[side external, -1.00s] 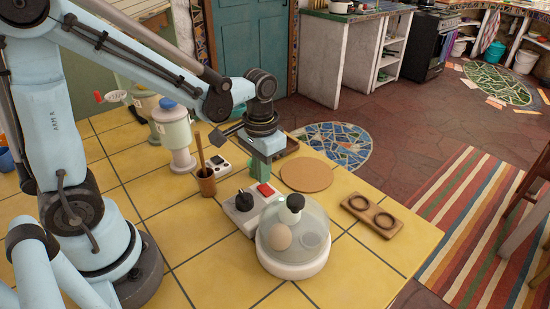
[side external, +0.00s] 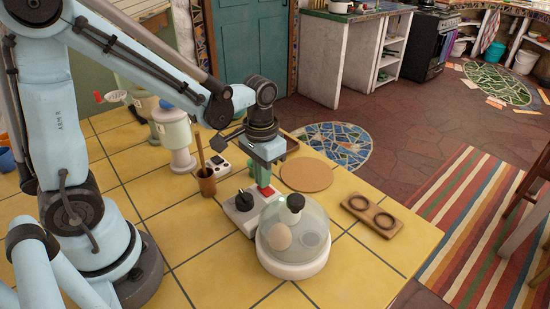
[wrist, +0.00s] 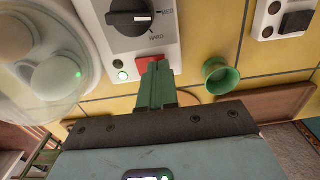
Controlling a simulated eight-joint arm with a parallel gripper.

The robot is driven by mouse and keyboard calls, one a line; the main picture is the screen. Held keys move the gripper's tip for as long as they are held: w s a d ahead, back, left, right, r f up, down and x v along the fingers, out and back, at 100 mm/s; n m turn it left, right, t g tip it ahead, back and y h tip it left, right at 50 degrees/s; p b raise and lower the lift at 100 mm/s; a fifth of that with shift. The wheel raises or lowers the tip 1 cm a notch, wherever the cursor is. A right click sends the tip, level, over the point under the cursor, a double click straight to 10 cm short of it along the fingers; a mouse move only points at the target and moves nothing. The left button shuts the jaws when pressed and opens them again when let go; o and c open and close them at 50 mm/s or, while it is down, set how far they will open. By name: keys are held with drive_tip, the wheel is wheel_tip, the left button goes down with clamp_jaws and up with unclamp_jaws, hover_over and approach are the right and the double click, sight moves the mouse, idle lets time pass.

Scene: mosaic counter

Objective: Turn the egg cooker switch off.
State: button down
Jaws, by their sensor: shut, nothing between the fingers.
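The egg cooker (side external: 292,262) has a clear dome with a black knob and an egg inside. Its pale control box (side external: 234,219) carries a black dial and a red switch (side external: 268,191). In the wrist view the red switch (wrist: 147,63) lies right at my fingertips, partly hidden by them. The dial (wrist: 131,16) has MED and HARD marks. My gripper (wrist: 154,70) is shut and empty, with green fingers pointing at the switch. In the side view my gripper (side external: 265,184) is over the switch; contact is unclear.
A green cup (wrist: 221,75) stands beside my fingers. A box with a black switch (wrist: 297,22) is farther off. A wooden pestle cup (side external: 206,181), a round cork mat (side external: 306,177) and a two-ring wooden holder (side external: 382,215) are on the yellow counter.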

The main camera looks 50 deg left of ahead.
sight(253, 192)
drive_tip(key=shift+f, duration=0.25)
drive_tip(key=shift+r, duration=3.55)
drive_tip(key=s+r+t, duration=0.1)
drive_tip(key=t, duration=0.1)
drive_tip(key=s+r+t, duration=0.1)
drive_tip(key=t, duration=0.1)
drive_tip(key=s+a+r+t, duration=0.1)
drive_tip(key=s+t, duration=0.1)
drive_tip(key=t, duration=0.1)
drive_tip(key=shift+w, duration=0.1)
